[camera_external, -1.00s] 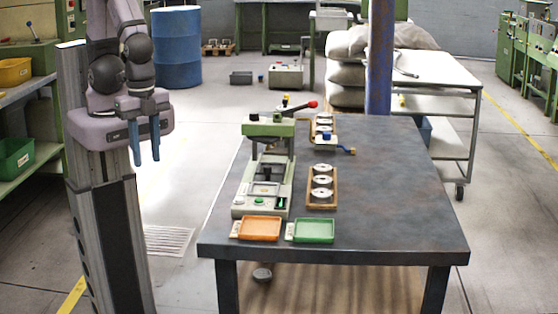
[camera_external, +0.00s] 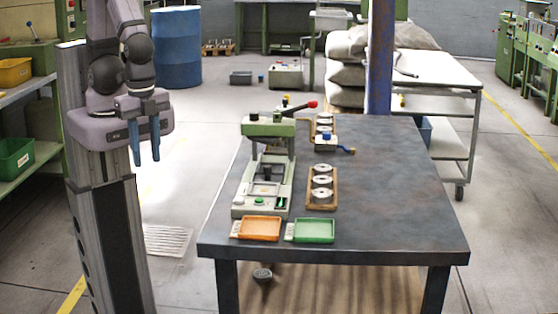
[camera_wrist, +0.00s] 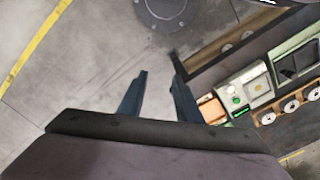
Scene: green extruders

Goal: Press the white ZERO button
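The green and light-grey press (camera_external: 268,128), with a red-knobbed lever, stands on the left part of the dark table (camera_external: 390,190). Its front panel carries a green button (camera_external: 258,201). The press's green button (camera_wrist: 237,100) shows there to the right of the fingers.
An orange tray (camera_external: 260,229) and a green tray (camera_external: 314,231) lie in front of the press. A wooden rack (camera_external: 333,198) with 3 metal discs lies to its right. A small blue-topped device (camera_external: 327,140) stands behind the rack. The table's right side is clear.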

